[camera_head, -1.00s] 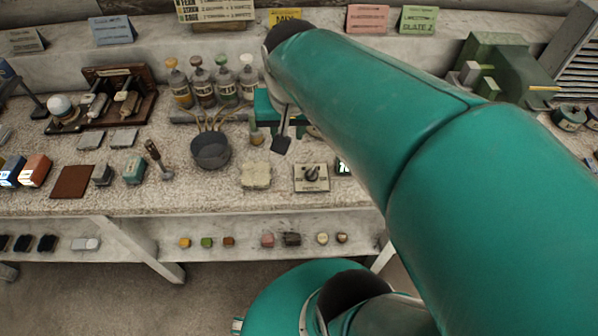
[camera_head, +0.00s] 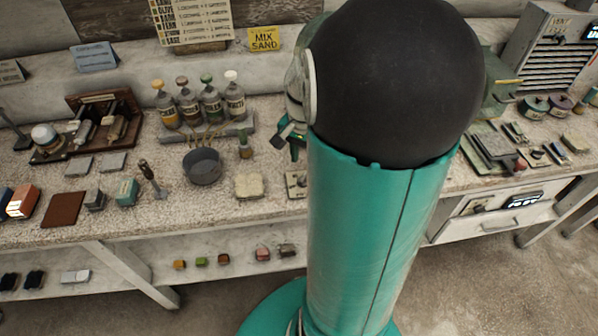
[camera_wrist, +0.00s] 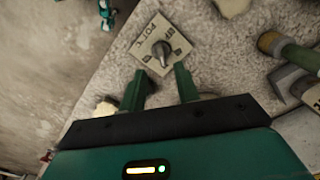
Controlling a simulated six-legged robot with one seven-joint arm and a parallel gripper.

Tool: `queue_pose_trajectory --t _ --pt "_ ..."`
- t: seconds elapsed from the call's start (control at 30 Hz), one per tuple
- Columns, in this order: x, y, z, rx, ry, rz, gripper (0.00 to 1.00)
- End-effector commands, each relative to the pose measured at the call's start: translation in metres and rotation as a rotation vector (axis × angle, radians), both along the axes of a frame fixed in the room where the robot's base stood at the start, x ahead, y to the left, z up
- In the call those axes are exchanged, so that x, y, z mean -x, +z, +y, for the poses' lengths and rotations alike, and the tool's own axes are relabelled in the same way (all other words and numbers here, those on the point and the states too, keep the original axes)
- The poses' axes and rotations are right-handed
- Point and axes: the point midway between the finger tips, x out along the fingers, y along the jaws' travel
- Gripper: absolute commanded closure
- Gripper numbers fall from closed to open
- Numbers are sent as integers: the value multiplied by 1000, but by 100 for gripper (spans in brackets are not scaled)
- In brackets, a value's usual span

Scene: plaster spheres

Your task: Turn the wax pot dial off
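The wax pot dial (camera_wrist: 162,49) is a dark knob on a square cream plate (camera_wrist: 147,37) with dark lettering, partly readable as "POT". It shows in the upper middle of the wrist view. I cannot tell its setting. My gripper (camera_wrist: 160,84) is open and empty, with two green fingers apart. The fingertips are just below the plate's lower edge in the wrist view, with the knob beyond them. I see no contact with the knob.
A dark pan (camera_head: 202,167) and a pale block (camera_head: 248,186) are on the speckled bench left of the plate. Several bottles (camera_head: 209,101) stand behind. The bench edge and floor are left.

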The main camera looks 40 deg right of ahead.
Motion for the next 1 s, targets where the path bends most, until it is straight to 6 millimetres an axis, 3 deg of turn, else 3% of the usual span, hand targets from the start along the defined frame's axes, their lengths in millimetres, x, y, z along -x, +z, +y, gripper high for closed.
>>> queue_pose_trajectory --t 0.1,0.3,0.47,0.73,0.9,1.0 --pt "1 -26 2 -4 0 4 68" --pt "0 -57 4 -2 4 3 68" --pt "0 -67 6 -1 3 0 68" --pt "0 -68 6 0 4 0 68" --pt "0 -68 6 0 4 0 100" --pt "0 -68 6 0 4 0 100"
